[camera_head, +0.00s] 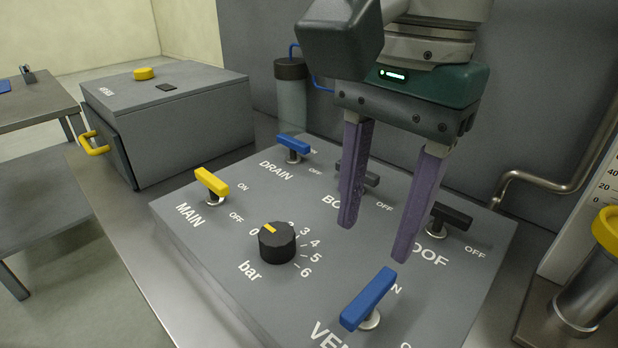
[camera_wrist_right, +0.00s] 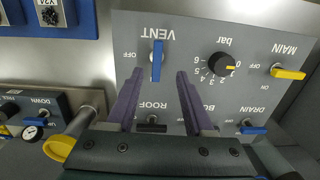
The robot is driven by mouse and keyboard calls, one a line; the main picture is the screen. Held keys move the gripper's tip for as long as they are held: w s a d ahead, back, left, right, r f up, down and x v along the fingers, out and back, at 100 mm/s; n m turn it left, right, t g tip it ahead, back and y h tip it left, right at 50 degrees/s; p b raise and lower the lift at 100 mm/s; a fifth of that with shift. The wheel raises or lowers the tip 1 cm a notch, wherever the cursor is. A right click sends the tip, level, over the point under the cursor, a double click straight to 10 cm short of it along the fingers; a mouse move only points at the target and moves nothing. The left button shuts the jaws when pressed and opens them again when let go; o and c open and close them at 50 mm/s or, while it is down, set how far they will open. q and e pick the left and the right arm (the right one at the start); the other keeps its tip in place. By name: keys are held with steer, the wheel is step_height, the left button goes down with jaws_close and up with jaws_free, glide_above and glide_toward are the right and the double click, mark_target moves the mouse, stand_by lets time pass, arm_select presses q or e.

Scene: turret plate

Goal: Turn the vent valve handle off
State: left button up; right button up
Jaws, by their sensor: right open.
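The vent valve handle (camera_head: 368,300) is a blue bar on a round metal stem at the front right of the grey panel. Its far end lies by the partly hidden ON mark. The VENT label is below it, cut by the picture edge. In the right wrist view the blue handle (camera_wrist_right: 157,62) stands lengthwise, with OFF to its left. My right gripper (camera_head: 375,242) is open and empty, its two purple fingers pointing down above the panel, behind the handle and apart from it. In the wrist view the handle appears between the fingertips (camera_wrist_right: 160,72). My left gripper is not in view.
The panel (camera_head: 180,225) also bears a black bar knob (camera_head: 278,242), the yellow MAIN handle (camera_head: 211,182), the blue DRAIN handle (camera_head: 293,144) and the black ROOF handle (camera_head: 450,217). A grey box (camera_head: 190,115) stands left. A yellow-topped cylinder (camera_head: 588,290) stands right.

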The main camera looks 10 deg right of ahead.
mark_target(371, 292)
steer(key=shift+h, duration=0.3)
steer(key=f, duration=0.3)
steer(key=f+p, duration=0.1)
steer(key=f, duration=0.2)
steer(key=d+f, duration=0.1)
steer(key=f, duration=0.2)
steer(key=shift+w+d+f, duration=0.1)
steer(key=shift+w+f, duration=0.1)
steer(key=shift+w, duration=0.1)
steer(key=shift+w+f, duration=0.1)
steer(key=shift+f, duration=0.3)
steer(key=shift+c, duration=0.4)
jaws_close()
